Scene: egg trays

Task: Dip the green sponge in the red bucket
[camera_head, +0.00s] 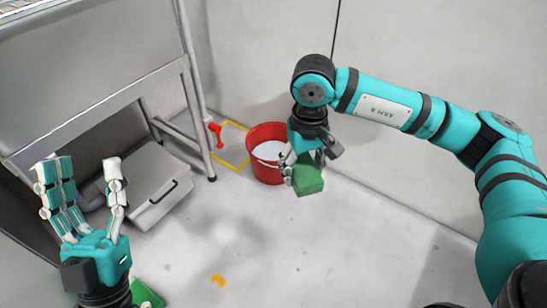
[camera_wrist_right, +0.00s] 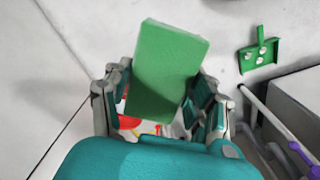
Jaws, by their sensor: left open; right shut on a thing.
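The green sponge (camera_head: 308,180) is a plain green block held in my right gripper (camera_head: 302,165), in front of and to the right of the red bucket. In the right wrist view the sponge (camera_wrist_right: 168,70) sits between the fingers of my right gripper (camera_wrist_right: 163,100), tilted and standing out past them. The red bucket (camera_head: 267,177) stands on the floor by the wall and looks to hold pale liquid. In the right wrist view only bits of red show behind the sponge. My left gripper (camera_head: 87,185) is open and empty at the left, far from the bucket.
A metal table frame (camera_head: 190,90) stands left of the bucket, with a grey lidded box (camera_head: 150,195) beside it. A red object (camera_head: 217,135) is near the table leg. A green dustpan-like piece (camera_wrist_right: 258,50) lies on the floor. The middle floor is mostly clear.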

